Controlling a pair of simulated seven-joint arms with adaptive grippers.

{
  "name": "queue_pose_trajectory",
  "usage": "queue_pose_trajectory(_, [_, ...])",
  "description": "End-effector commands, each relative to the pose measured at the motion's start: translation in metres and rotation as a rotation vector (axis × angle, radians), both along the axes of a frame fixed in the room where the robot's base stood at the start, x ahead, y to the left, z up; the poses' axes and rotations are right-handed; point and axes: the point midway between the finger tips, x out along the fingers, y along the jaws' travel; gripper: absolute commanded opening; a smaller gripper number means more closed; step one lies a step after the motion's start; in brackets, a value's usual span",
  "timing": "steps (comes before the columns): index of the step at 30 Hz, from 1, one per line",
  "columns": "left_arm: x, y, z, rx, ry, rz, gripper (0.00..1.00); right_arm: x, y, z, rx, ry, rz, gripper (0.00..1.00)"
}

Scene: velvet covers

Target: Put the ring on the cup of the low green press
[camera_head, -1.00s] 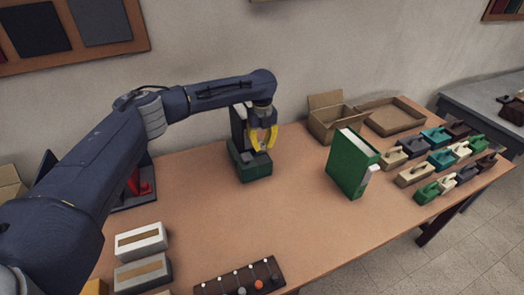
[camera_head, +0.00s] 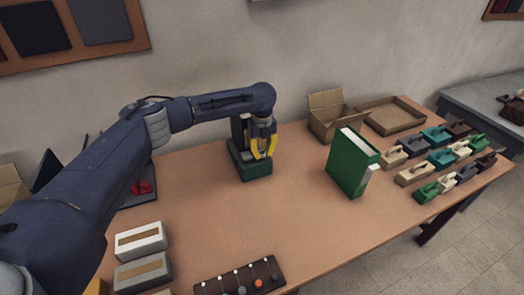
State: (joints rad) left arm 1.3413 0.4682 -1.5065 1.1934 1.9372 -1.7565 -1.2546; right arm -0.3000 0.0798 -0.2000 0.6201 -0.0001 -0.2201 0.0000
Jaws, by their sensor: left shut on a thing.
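The low green press (camera_head: 256,172) is a squat dark green block toward the back middle of the table. My left gripper (camera_head: 264,156) points down right over it, its yellow fingers in front of the press's upper part. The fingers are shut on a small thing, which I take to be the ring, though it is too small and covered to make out. The cup of the press is hidden behind the gripper. I cannot tell whether the held thing touches the press. My right gripper is out of view.
A tall green block with white page-like sides (camera_head: 350,163) stands right of the press. Several small coloured blocks with handles fill the right end. An open carton (camera_head: 329,118) and a tray (camera_head: 393,116) stand behind. A dark pegged board (camera_head: 240,278) lies in front. The middle table is clear.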

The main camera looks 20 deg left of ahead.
Motion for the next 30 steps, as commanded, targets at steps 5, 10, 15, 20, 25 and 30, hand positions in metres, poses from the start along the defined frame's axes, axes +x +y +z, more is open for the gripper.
queue_pose_trajectory(5, [0.000, 0.000, -0.001, 0.000, 0.000, 0.000, 0.20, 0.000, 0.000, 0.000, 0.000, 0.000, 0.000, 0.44])
queue_pose_trajectory(10, [0.000, 0.000, -0.001, 0.001, -0.001, 0.000, 0.28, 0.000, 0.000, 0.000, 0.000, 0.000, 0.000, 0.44])
queue_pose_trajectory(15, [0.000, 0.000, 0.000, 0.001, -0.001, 0.000, 0.28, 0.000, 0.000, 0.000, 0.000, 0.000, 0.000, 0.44])
queue_pose_trajectory(20, [0.001, 0.001, 0.011, 0.002, -0.003, 0.001, 0.28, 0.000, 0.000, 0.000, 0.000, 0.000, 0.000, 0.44])
queue_pose_trajectory(25, [0.001, 0.000, 0.038, -0.001, -0.004, 0.000, 0.28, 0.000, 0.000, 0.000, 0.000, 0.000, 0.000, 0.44])
queue_pose_trajectory(30, [0.001, 0.000, 0.070, 0.001, -0.004, -0.001, 0.28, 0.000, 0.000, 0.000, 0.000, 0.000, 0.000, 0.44])
